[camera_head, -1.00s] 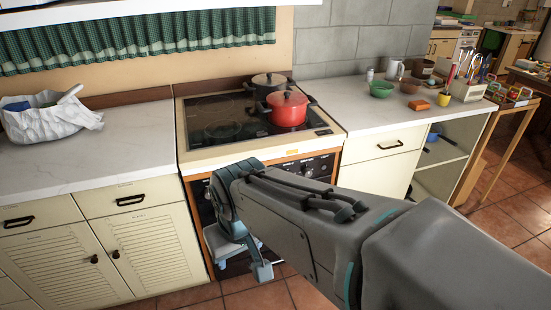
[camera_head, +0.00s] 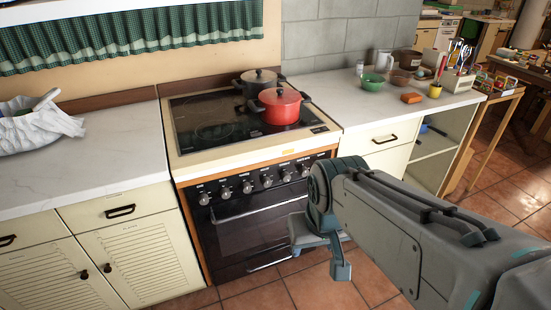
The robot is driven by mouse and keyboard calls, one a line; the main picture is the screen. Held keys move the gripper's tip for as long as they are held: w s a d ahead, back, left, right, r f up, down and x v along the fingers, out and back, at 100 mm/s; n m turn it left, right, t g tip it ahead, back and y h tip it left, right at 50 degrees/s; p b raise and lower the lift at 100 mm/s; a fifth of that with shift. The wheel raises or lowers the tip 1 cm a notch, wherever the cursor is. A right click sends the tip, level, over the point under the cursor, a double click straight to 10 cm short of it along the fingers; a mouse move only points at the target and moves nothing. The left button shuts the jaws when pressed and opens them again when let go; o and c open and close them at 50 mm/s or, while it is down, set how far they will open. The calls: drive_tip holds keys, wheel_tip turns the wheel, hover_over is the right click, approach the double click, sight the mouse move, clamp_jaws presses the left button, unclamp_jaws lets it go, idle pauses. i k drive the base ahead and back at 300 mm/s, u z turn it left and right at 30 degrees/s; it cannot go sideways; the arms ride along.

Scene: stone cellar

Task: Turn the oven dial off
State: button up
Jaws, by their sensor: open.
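The oven (camera_head: 250,226) stands in the middle, with a dark glass door and a black control panel. A row of several grey dials (camera_head: 248,187) runs along the panel below the cooktop. Which dial is on cannot be told at this size. My gripper (camera_head: 318,262) is open and empty, in front of the right side of the oven door, lower than the dials and apart from them. My wrist hides the right end of the oven front.
White counters flank the oven; a green bowl (camera_head: 373,82) and other small items stand on the right one. A white bag (camera_head: 35,125) lies left. Tiled floor is clear in front.

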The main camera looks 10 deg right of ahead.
sight(285, 177)
drive_tip(key=u, duration=1.6)
drive_tip(key=i, duration=0.9)
drive_tip(key=z, duration=2.4)
